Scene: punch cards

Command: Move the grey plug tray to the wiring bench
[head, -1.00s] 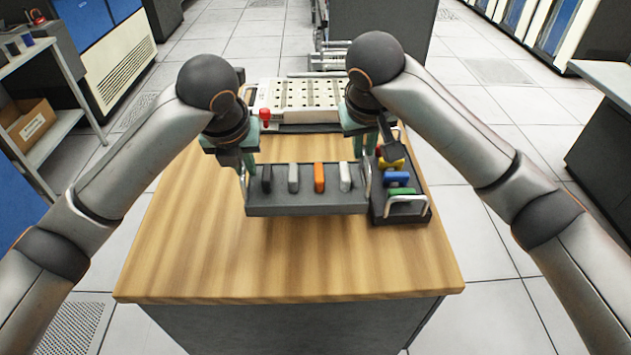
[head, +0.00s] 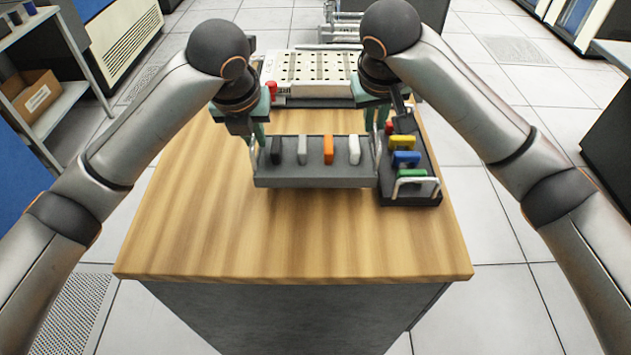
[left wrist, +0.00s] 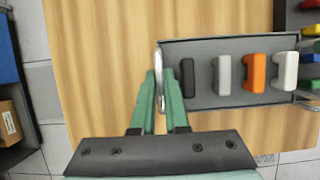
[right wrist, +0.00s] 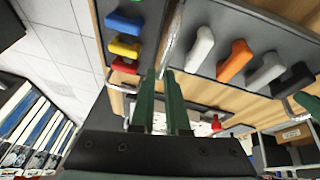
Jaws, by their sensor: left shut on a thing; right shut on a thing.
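The grey plug tray (head: 315,181) carries a black, a grey, an orange and a white plug in a row. It hangs between my grippers over the wooden bench top, and looks level. My left gripper (head: 259,140) is shut on its left handle, which also shows in the left wrist view (left wrist: 160,80). My right gripper (head: 377,126) is shut on its right handle (right wrist: 172,38). In the left wrist view the tray (left wrist: 225,45) reaches right from my fingers. In the right wrist view the plugs (right wrist: 235,60) lie to the right.
A dark tray (head: 408,199) with blue, yellow, red and green plugs stands close on the right. A cream perforated panel (head: 310,70) with a red knob (head: 271,87) stands at the bench's back. The wooden bench top (head: 200,230) is clear at front and left. A shelf (head: 50,110) stands left.

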